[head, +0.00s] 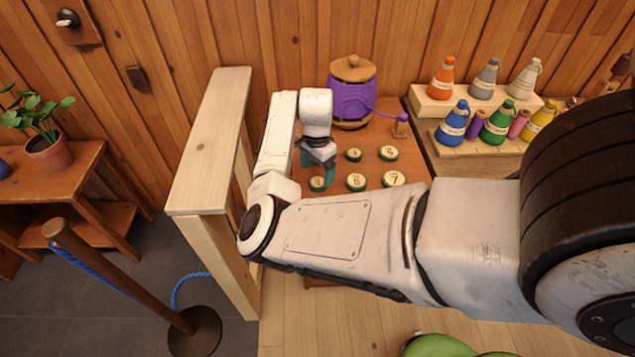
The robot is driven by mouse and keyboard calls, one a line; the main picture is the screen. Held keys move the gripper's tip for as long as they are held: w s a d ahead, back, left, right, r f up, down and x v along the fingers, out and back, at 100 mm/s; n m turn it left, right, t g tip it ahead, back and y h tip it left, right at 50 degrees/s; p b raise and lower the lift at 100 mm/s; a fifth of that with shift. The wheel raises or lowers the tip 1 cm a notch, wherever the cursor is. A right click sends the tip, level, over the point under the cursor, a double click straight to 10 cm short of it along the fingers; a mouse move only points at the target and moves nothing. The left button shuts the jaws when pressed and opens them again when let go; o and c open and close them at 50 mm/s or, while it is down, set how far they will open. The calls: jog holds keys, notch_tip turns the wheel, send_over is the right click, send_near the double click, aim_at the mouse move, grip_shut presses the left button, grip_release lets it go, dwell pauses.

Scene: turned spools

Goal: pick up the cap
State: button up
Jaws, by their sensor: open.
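Several small round green-rimmed pieces with pale numbered tops stand on the wooden table (400,147); I cannot tell for sure which thing is the cap. Others are a piece marked 5 (388,153), one marked 6 (355,182) and one marked 7 (393,179). A purple jar-like body (352,103) with a wooden top (352,68) stands behind.
Stepped wooden racks (465,107) with colourful bottles stand at right. A pale wooden partition (208,140) rises left of my forearm.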

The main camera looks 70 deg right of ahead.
aim_at(317, 182)
jog(key=shift+w+d+f+p, duration=0.15)
jog(key=shift+f+p, duration=0.1)
jog(key=shift+f, duration=1.05)
jog(key=shift+d+f+p, duration=0.15)
jog(key=shift+f+p, duration=0.05)
jog(key=shift+f, duration=1.1)
jog(key=shift+c, duration=0.3)
jog(key=c, duration=1.1)
